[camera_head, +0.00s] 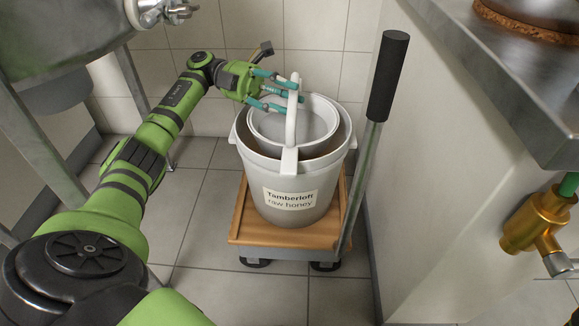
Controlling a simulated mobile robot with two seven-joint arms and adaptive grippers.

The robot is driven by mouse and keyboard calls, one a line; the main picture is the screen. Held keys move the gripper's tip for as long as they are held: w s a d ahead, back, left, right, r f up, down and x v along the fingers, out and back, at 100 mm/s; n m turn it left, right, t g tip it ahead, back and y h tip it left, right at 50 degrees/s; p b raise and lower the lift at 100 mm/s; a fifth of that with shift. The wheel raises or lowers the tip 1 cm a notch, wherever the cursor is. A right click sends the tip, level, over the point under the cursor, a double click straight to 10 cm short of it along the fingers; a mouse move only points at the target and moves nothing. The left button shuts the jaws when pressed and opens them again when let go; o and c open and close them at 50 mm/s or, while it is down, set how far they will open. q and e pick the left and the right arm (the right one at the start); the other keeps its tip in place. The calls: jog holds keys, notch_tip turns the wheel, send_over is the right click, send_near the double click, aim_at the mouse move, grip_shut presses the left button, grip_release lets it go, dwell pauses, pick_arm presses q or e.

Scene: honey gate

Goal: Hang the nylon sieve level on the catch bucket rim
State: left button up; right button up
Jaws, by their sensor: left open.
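The white catch bucket (318,190), labelled "Tamberloft raw honey", stands upright on a low wooden dolly. The pale nylon sieve (262,134) sits in the bucket's mouth, its ring inside the bucket rim. A white upright arched handle (292,125) rises over the sieve, and a flat white tab (289,161) at the front overlaps the bucket rim. I cannot tell whether the sieve is exactly level or how its far side rests. My left gripper (286,92) is open, its teal fingers at the upper part of the handle; contact is unclear. My right gripper is not in view.
The wooden dolly (240,228) has dark casters and a tall push bar with a black grip (388,75) right of the bucket. A brass valve (530,222) juts out at the right below a metal counter. A steel vessel (65,35) hangs at upper left. Tiled floor is clear in front.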

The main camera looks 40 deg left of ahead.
pick_arm(q)
jog(key=shift+a+b, duration=0.4)
jog(key=shift+a, duration=0.55)
jog(key=o, duration=0.6)
jog(key=shift+c, duration=0.2)
jog(key=o, duration=0.4)
jog(key=shift+o, duration=0.4)
jog(key=shift+o, duration=0.8)
